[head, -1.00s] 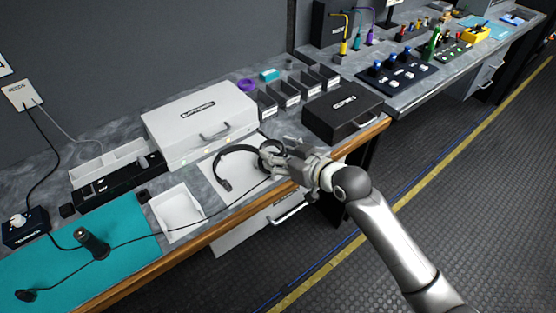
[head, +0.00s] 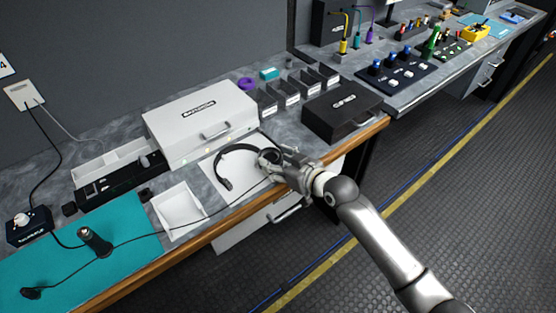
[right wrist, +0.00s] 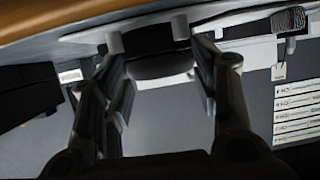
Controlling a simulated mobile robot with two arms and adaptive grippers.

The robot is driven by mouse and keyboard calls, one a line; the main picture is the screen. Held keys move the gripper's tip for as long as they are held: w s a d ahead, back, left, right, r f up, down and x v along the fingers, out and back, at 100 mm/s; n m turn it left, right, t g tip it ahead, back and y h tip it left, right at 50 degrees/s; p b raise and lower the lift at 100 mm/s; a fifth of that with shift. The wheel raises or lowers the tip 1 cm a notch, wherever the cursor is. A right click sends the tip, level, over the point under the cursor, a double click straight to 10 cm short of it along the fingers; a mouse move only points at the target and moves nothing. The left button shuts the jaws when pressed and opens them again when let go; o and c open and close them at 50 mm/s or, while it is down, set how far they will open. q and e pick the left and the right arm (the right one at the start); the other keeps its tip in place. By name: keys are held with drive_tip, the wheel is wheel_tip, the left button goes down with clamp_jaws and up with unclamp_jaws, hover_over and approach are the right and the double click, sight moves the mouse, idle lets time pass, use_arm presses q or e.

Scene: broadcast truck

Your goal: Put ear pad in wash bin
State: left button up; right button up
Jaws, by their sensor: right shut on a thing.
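A black headset (head: 222,168) lies on a white sheet in front of the white case. Its right-hand ear cup with the dark ear pad (head: 266,156) is at my right gripper (head: 278,160), partly hidden by the fingers. In the right wrist view, the dark rounded pad (right wrist: 160,66) sits between the two fingers of my right gripper (right wrist: 158,50), which is shut on it. A white open bin (head: 163,206), empty, stands left of the headset; I cannot tell whether it is the wash bin. My left gripper is not in view.
A white case (head: 200,122) stands behind the headset and a black case (head: 343,112) to its right. A cable (head: 150,237) crosses the white bin. A teal mat (head: 60,270) with a dark upright device (head: 95,240) lies left. The wooden bench edge (head: 205,238) runs in front.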

drive_tip(key=o, duration=0.8)
drive_tip(key=shift+f, duration=0.15)
drive_tip(key=shift+c, duration=0.2)
drive_tip(key=shift+b, duration=0.3)
drive_tip(key=b+v, duration=0.1)
drive_tip(key=v, duration=1)
drive_tip(key=shift+a, duration=0.15)
